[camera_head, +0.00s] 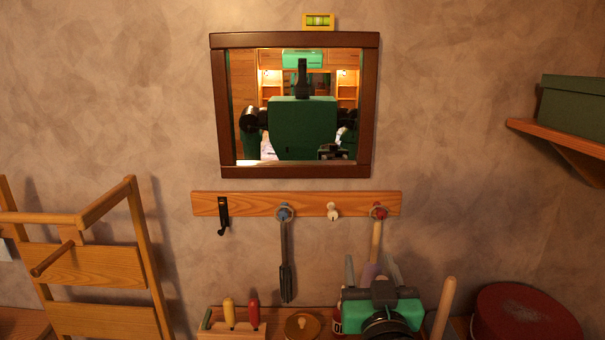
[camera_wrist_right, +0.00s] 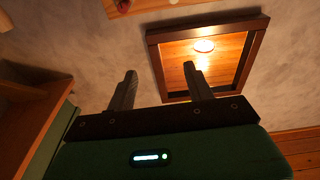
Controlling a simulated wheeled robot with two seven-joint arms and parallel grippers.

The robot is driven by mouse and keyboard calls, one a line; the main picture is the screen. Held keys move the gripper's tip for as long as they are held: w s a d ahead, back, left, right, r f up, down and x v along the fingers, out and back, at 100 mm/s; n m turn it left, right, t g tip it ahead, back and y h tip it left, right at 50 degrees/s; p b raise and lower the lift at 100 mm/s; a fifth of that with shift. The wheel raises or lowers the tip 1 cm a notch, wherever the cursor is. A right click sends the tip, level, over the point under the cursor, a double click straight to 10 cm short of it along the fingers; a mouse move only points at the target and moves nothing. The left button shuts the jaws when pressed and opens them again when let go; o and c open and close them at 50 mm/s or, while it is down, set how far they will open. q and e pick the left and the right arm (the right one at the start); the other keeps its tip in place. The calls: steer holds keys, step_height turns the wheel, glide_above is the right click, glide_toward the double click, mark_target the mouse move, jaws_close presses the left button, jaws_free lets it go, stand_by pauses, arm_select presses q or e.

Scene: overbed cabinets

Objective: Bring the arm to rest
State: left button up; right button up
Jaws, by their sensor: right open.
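My right gripper (camera_head: 370,268) is at the lower right of the middle in the head view, in front of the wall and below the wooden peg rail (camera_head: 307,205). Its two fingers point up and stand apart, with nothing seen between them that they grip. In the right wrist view the gripper (camera_wrist_right: 160,73) also shows two spread fingers with empty space between, the framed mirror (camera_wrist_right: 250,55) behind the one on the right. My left gripper is not in view, apart from whatever the mirror may reflect.
A dark grey tool (camera_head: 287,265) and a wooden-handled tool (camera_head: 376,240) hang from the rail, the latter behind my right gripper. Below are a wooden caddy (camera_head: 232,333), a round red box (camera_head: 525,318) and an upright wooden rod (camera_head: 444,308). A wooden ladder-like frame (camera_head: 95,265) stands left.

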steer(key=s+d+f+g, duration=0.2)
steer(key=s+f+g, duration=0.1)
steer(key=f, duration=0.5)
steer(key=s+d+f+g, duration=0.2)
steer(key=f+g, duration=0.1)
steer(key=f, duration=0.5)
steer(key=s+d+f+g, duration=0.2)
steer(key=s+f, duration=0.1)
steer(key=f, duration=0.5)
steer(key=s+d+f+n+g, duration=0.1)
steer(key=s+d+f+g, duration=0.25)
steer(key=s+f, duration=0.45)
steer(key=s+d+f+n+g, duration=0.1)
steer(key=s+d+f+g, duration=0.1)
steer(key=s+f+g, duration=0.6)
steer(key=s+f+t, duration=0.1)
steer(key=s+f, duration=0.1)
steer(key=f, duration=1.3)
steer(key=s+f+t, duration=0.1)
steer(key=s+f, duration=0.1)
steer(key=f, duration=1.3)
steer(key=s+d+f+g, duration=0.1)
steer(key=s+d+f, duration=0.2)
steer(key=s+f, duration=1.5)
steer(key=shift+s+d+f, duration=0.15)
steer(key=shift+s+f, duration=0.1)
